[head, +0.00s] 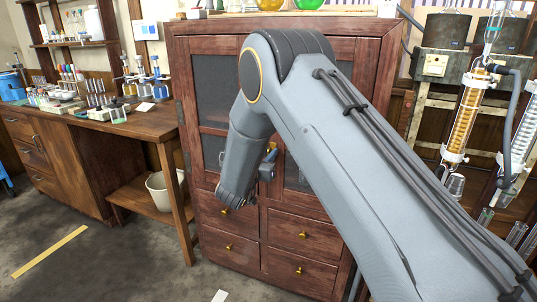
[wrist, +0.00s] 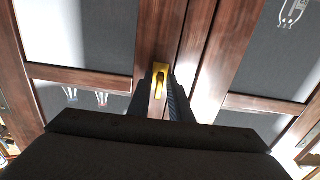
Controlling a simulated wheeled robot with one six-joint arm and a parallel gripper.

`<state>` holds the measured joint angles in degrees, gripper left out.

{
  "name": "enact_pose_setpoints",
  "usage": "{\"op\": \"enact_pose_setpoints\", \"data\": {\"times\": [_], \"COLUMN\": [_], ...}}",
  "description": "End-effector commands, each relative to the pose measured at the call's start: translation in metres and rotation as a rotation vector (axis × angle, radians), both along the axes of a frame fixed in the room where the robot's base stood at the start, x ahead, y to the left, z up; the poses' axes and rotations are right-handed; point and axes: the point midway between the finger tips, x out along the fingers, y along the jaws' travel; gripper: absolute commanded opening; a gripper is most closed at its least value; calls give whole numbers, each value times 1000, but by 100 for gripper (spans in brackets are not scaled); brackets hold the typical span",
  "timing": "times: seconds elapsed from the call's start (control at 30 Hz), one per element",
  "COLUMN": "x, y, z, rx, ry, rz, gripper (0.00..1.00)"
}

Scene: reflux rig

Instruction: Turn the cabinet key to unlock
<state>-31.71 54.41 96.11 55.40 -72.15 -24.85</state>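The cabinet (head: 283,213) is reddish-brown wood with dark panes in its doors and drawers below. In the wrist view, a brass-yellow piece (wrist: 160,80), which looks like the key or its lock plate, is on the door frame where the two doors meet. My gripper (wrist: 166,97) has its dark fingertips at this piece, one on each side of its lower part. Whether the fingers touch or grip it cannot be made out. In the head view, my gripper (head: 268,167) is at the door seam, partly hidden by my arm. A small yellow bit (head: 271,148) shows there.
A wooden bench (head: 90,128) with lab gear stands to the left, with a pale bucket (head: 163,190) under it. Glass columns (head: 465,115) stand on a rack to the right. Flasks (head: 309,4) sit on the cabinet top. Floor at lower left is open.

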Motion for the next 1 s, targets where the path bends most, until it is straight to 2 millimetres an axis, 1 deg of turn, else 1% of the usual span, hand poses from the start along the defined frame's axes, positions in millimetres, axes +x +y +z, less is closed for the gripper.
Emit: {"op": "enact_pose_setpoints", "data": {"times": [0.37,0.47,0.7,0.8,0.9,1.0], "x": [-2,-11,-48,-60,-68,-73], "y": [0,4,18,23,25,27], "z": [0,0,0,0,0,0], "rx": [1,1,0,1,0,0], "ry": [0,0,1,0,0,0], "rz": [-1,0,1,2,0,0], "gripper": [26,26,26,26,26,26]}}
